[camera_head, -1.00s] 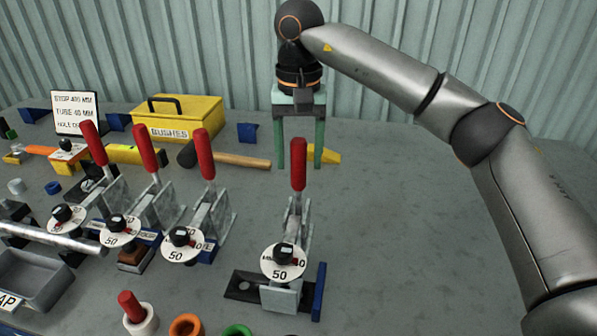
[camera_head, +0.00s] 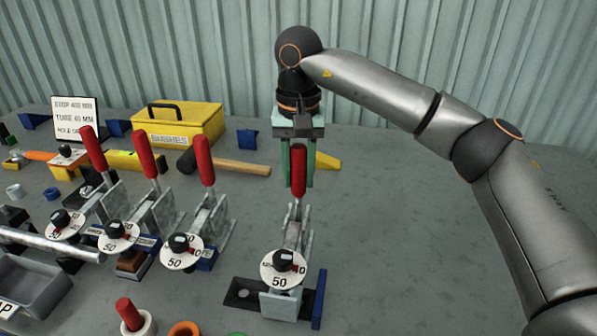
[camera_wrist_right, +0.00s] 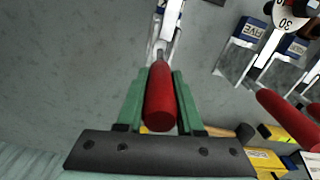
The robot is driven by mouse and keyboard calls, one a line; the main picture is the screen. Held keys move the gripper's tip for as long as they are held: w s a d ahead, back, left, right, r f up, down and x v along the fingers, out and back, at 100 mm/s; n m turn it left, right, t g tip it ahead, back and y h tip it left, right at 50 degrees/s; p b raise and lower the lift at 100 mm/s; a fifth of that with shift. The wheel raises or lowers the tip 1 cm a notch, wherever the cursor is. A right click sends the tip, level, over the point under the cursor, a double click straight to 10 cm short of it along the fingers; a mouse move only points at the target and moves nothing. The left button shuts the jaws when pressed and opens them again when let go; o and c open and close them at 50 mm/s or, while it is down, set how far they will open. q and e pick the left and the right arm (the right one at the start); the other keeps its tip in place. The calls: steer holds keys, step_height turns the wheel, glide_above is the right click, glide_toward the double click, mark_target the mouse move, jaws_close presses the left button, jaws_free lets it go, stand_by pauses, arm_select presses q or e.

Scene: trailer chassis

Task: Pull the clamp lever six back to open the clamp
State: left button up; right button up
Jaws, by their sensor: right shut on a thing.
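The rightmost toggle clamp (camera_head: 292,240) stands alone on the bench with its red-handled lever (camera_head: 299,184) upright. Its number label is not readable. My right gripper (camera_head: 298,168) is at the lever from behind and above, with green fingers on both sides of the red grip. In the right wrist view the red handle (camera_wrist_right: 160,98) lies between the green fingers (camera_wrist_right: 160,105), which are shut on it. A round dial (camera_head: 284,268) marked 50 sits at the clamp's front. My left gripper is not in view.
Several similar red-levered clamps stand left; the nearest red lever (camera_head: 204,160) is upright. A block marked FIVE (camera_wrist_right: 250,31) shows in the wrist view. A hammer (camera_head: 230,165) and yellow bushes box (camera_head: 180,124) lie behind. The bench right of the clamp is clear.

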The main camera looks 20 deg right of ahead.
jaws_close()
stand_by(0.8)
